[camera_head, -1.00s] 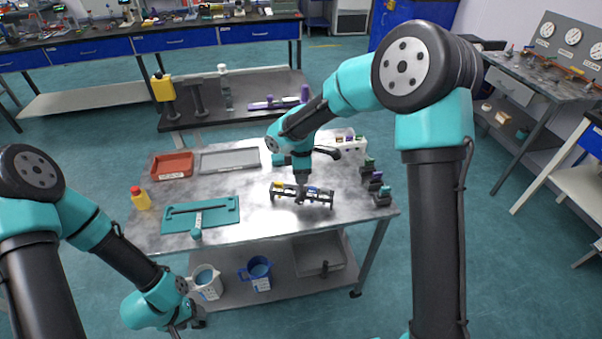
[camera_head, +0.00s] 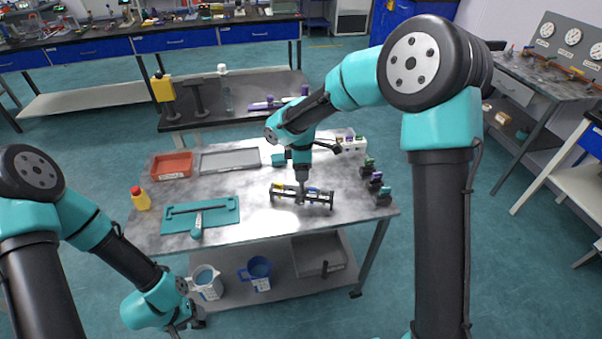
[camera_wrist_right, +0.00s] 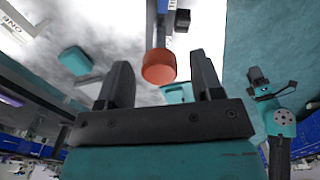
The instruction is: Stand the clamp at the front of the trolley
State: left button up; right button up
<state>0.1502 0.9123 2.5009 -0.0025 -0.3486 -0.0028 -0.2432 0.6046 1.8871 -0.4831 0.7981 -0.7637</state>
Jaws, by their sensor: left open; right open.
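No part is plainly marked as the clamp. A dark bar-like frame (camera_head: 318,200) with upright ends and small yellow and blue parts lies on the metal trolley top (camera_head: 240,225), near its front middle. My right gripper (camera_head: 300,197) points down at that frame's middle; its fingertips are hard to make out there. In the right wrist view its two dark jaws (camera_wrist_right: 160,82) stand apart. A rod with a round orange-red end (camera_wrist_right: 158,68) shows between and beyond them; contact cannot be told. My left gripper (camera_head: 186,326) is open and empty, low in front of the trolley.
A red tray (camera_head: 172,164), a grey tray (camera_head: 230,160), a teal mat (camera_head: 222,211) and a yellow bottle (camera_head: 140,200) occupy the left side. Dark blocks (camera_head: 376,183) line the right edge. Jugs (camera_head: 258,271) stand on the lower shelf. The front strip is mostly clear.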

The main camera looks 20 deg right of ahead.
notch_tip(320, 180, up, 10)
dwell(0.4)
jog(key=shift+f, duration=0.15)
dwell(2.1)
